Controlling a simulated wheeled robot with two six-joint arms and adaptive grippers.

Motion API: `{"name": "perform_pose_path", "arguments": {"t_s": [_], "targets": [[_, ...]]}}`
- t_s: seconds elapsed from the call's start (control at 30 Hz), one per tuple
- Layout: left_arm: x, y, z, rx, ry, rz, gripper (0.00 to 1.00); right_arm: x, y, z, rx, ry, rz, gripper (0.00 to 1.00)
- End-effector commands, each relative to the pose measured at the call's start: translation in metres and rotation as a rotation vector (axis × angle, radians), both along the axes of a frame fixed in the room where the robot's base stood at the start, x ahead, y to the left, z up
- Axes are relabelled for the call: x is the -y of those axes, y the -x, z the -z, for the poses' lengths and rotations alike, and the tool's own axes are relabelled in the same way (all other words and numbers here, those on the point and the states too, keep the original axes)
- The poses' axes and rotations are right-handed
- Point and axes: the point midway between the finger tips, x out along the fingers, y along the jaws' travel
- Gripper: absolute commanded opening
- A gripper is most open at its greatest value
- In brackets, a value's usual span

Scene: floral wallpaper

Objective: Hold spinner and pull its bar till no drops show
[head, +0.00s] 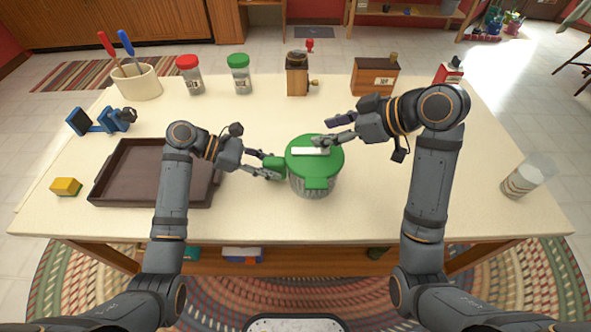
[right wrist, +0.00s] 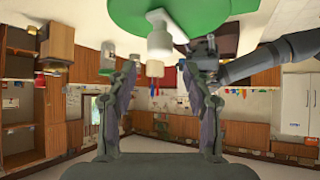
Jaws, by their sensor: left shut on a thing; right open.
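The spinner has a green lid (head: 330,158) and a clear, ribbed bowl (head: 318,188); it stands upright on the table. A white bar (head: 311,151) lies across the top of the lid, and its end shows in the right wrist view (right wrist: 160,43). My left gripper (head: 266,165) is shut on the green side handle (head: 277,167) at the spinner's left. My right gripper (head: 335,130) is open at the bar, with one finger close to it; I cannot tell whether they touch. In the right wrist view its fingers (right wrist: 160,72) are spread apart. Drops are too small to make out.
A dark tray (head: 150,201) lies left of the spinner, with a yellow block (head: 66,186) beside it. Jars, a grinder (head: 297,75) and a utensil crock (head: 136,82) line the back.

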Motion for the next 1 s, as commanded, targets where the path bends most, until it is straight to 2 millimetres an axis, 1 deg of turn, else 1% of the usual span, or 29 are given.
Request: {"name": "perform_pose_path", "arguments": {"t_s": [0.2, 0.4, 0.5, 0.93, 0.97, 1.0], "targets": [[0.0, 0.0, 0.001, -0.001, -0.002, 0.0, 0.01, 0.0, 0.0, -0.021, 0.004, 0.0, 0.0, 0.51], [0.0, 0.0, 0.001, -0.002, -0.002, -0.001, 0.01, 0.0, 0.0, -0.037, 0.002, 0.0, 0.0, 0.51], [0.0, 0.0, 0.001, -0.002, -0.002, -0.001, 0.01, 0.0, 0.0, -0.04, 0.0, 0.0, 0.0, 0.51], [0.0, 0.0, 0.001, -0.002, -0.002, -0.001, 0.01, 0.0, 0.0, -0.04, 0.0, 0.0, 0.0, 0.51], [0.0, 0.0, 0.001, -0.002, -0.002, -0.001, 0.36, 0.0, 0.0, -0.04, 0.0, 0.0, 0.0, 0.51], [0.0, 0.0, 0.001, -0.001, -0.001, 0.0, 0.41, 0.0, 0.0, -0.04, 0.0, 0.0, 0.0, 0.51]]}}
